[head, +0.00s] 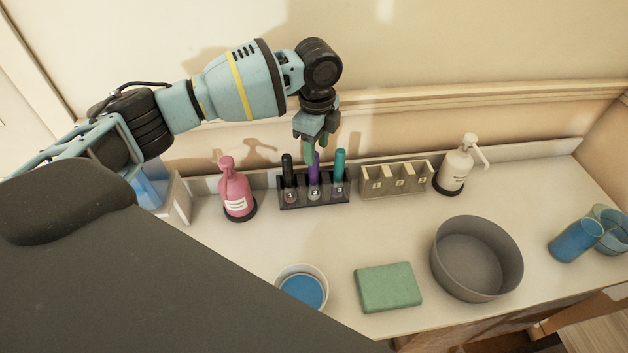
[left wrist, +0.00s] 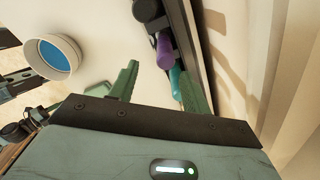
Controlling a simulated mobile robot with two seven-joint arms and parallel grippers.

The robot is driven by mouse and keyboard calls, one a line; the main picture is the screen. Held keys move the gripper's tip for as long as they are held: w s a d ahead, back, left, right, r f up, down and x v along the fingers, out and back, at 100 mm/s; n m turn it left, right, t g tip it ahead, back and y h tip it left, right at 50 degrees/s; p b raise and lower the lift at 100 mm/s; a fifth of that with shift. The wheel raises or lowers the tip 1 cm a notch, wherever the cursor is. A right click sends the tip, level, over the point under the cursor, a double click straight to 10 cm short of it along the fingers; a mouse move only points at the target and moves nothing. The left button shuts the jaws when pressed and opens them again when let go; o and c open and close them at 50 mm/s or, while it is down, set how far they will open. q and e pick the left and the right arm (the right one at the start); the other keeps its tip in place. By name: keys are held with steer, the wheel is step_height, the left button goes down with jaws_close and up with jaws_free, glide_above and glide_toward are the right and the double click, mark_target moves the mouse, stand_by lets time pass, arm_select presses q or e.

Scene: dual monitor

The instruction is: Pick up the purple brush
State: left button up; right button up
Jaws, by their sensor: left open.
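The purple brush (head: 315,173) stands upright in the middle slot, marked 2, of a dark holder (head: 316,205). A black brush (head: 287,172) is on its left and a teal brush (head: 339,172) on its right. My left gripper (head: 313,152) is open, pointing down just above the purple brush and partly covering its top. In the left wrist view the purple brush (left wrist: 164,50) and the teal brush (left wrist: 176,82) show beyond the open fingers (left wrist: 160,82). The teal brush is close to the right finger. Neither brush is visibly gripped.
A pink bottle (head: 236,192) stands left of the holder. A beige numbered holder (head: 394,181) and a white pump bottle (head: 454,168) stand right. A blue-filled cup (head: 302,288), green sponge (head: 388,287), grey bowl (head: 441,260) and blue cups (head: 574,241) lie nearer the front. The wall is close behind.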

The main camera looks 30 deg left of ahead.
mark_target(314, 177)
arm_select(q)
steer(key=shift+w+a+f, duration=0.15)
steer(key=shift+a+f, duration=0.05)
steer(key=shift+f, duration=1.35)
steer(key=shift+w+a+f, duration=0.1)
steer(key=shift+a+f, duration=0.05)
steer(key=shift+f, duration=1.35)
steer(key=c, duration=1)
